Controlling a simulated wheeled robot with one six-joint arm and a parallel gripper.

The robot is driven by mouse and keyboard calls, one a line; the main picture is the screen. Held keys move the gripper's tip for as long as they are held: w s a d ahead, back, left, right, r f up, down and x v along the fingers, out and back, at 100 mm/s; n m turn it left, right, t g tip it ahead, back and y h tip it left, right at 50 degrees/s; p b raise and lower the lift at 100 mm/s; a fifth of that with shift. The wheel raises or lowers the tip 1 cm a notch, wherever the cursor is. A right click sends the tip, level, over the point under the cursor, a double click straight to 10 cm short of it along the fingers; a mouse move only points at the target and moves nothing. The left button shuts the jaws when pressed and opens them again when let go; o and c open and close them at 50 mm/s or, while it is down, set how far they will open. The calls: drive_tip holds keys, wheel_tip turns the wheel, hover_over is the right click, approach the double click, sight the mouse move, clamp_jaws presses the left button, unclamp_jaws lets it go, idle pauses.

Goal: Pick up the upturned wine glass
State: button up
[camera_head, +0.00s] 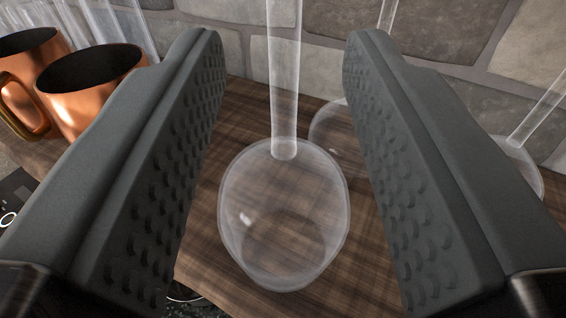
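A clear upturned wine glass (284,220) stands bowl-down on the wooden shelf (235,130). Its stem (284,80) rises straight up and leaves the top of the picture, so its foot is out of view. My gripper (284,55) is open, with one dark ridged finger on each side of the glass. The stem and bowl show between the fingers, with gaps on both sides. Neither finger appears to touch the glass.
Another upturned glass (335,135) stands close behind, partly hidden by the right finger. A further glass (520,165) stands at the right. Copper mugs (85,95) and clear glassware (110,20) are at the left. A stone wall (330,45) closes off the back.

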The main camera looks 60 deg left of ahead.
drive_tip(key=x, duration=0.4)
drive_tip(key=shift+f, duration=0.1)
clamp_jaws()
